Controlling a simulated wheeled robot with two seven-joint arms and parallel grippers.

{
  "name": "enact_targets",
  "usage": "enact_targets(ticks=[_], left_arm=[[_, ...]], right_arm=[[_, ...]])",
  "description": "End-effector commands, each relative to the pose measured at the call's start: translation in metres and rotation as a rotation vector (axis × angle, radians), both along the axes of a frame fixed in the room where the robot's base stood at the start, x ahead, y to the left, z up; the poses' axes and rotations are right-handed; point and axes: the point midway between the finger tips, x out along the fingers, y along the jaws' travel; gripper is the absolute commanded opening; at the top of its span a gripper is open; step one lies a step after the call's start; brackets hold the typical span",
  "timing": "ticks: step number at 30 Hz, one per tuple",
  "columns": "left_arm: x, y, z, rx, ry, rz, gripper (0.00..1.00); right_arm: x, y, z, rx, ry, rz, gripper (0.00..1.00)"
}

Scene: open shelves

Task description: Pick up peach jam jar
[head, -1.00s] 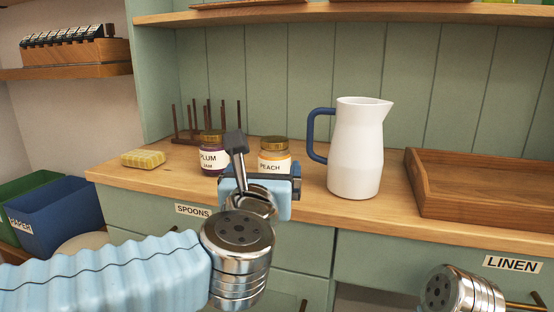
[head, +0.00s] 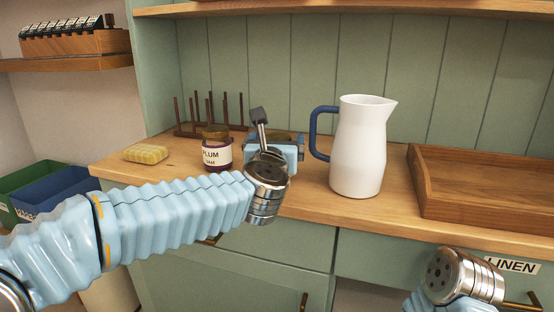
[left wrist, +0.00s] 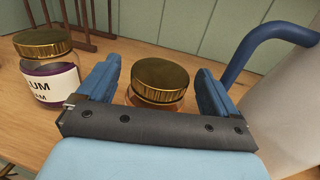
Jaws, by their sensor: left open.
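The peach jam jar shows in the left wrist view as a jar with a gold lid (left wrist: 160,80), between the two blue fingers of my open left gripper (left wrist: 156,88). Its label is hidden there by the gripper body. In the head view my left gripper (head: 273,142) covers nearly all of the peach jar on the counter. I cannot tell whether the fingers touch the jar. The plum jam jar (head: 217,155), dark with a white label, stands to the left; it also shows in the left wrist view (left wrist: 52,82). My right gripper is out of view.
A white jug (head: 358,150) with a blue handle stands close to the right of my left gripper. A wooden tray (head: 480,208) is farther right. A dark peg rack (head: 190,130) is behind the plum jar, and a yellow sponge (head: 145,153) lies at the left.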

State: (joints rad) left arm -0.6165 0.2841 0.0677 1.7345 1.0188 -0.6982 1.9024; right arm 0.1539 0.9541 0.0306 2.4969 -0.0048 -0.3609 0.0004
Motion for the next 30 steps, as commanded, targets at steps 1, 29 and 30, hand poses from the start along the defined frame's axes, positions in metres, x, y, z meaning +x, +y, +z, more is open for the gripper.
enact_targets(ticks=[1, 29, 30], left_arm=[[0.0044, -0.0008, 0.0006, 0.002, 0.0, 0.0, 0.93], [0.0068, -0.0011, -0.0004, 0.001, 0.0, -0.001, 0.0], [0.0066, -0.0009, 0.0009, 0.0, -0.003, -0.001, 0.0]], right_arm=[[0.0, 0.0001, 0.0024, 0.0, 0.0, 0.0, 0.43], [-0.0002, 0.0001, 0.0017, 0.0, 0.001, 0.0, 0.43], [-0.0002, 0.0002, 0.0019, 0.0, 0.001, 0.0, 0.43]])
